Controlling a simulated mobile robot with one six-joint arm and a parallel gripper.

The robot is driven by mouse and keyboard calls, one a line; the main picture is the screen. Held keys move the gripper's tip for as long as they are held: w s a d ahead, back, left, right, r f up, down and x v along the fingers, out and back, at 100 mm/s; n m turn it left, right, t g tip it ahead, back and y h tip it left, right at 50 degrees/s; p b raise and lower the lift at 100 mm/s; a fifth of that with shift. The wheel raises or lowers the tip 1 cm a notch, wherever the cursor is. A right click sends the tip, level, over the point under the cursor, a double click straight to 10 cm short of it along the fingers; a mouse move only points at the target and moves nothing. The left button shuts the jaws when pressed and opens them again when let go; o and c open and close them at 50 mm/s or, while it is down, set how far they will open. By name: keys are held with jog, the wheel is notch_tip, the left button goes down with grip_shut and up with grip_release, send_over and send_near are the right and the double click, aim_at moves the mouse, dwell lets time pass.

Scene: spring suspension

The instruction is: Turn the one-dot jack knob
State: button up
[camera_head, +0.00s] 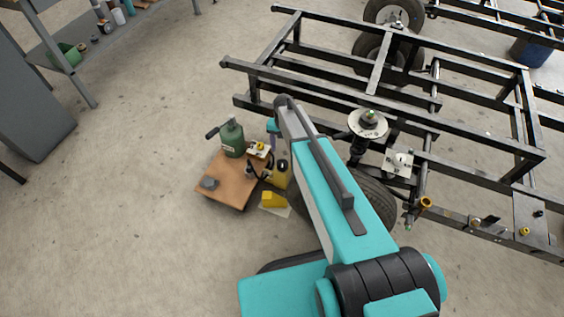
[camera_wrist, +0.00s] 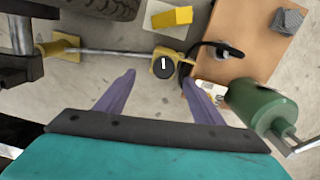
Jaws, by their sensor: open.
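A yellow jack body (camera_wrist: 168,50) with a round black knob (camera_wrist: 161,68) on its end shows at the middle of the wrist view. The knob carries one small white mark; whether it is a dot is too small to tell. The yellow jack also shows in the head view (camera_head: 281,177), beside the wooden board. My gripper (camera_wrist: 158,82) is open, with two purple fingers spread apart and nothing between them. The knob appears between the fingertips and slightly beyond them; the distance is hard to judge. In the head view my arm hides most of the gripper.
A green bottle jack (camera_head: 232,138) stands on a wooden board (camera_head: 223,190), close to the right finger in the wrist view. A yellow wedge (camera_head: 272,199) lies nearby. A metal rod (camera_wrist: 112,51) runs left from the jack. A tyre (camera_head: 377,203) and black frame (camera_head: 330,75) stand right.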

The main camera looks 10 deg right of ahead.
aim_at(282, 162)
jog(key=n+b, duration=0.3)
jog(key=b, duration=0.2)
jog(key=w+n+b, duration=0.1)
jog(key=n+b, duration=0.2)
jog(key=b, duration=0.3)
jog(key=n+b, duration=0.3)
jog(key=b, duration=0.2)
jog(key=shift+w+a+f+t+b, duration=0.1)
jog(key=shift+w+a+t+b, duration=0.1)
jog(key=shift+w+t+b, duration=0.15)
notch_tip(282, 162, down, 14)
jog(key=b, duration=0.5)
dwell(0.4)
jog(key=c, duration=1.1)
jog(key=shift+o, duration=0.2)
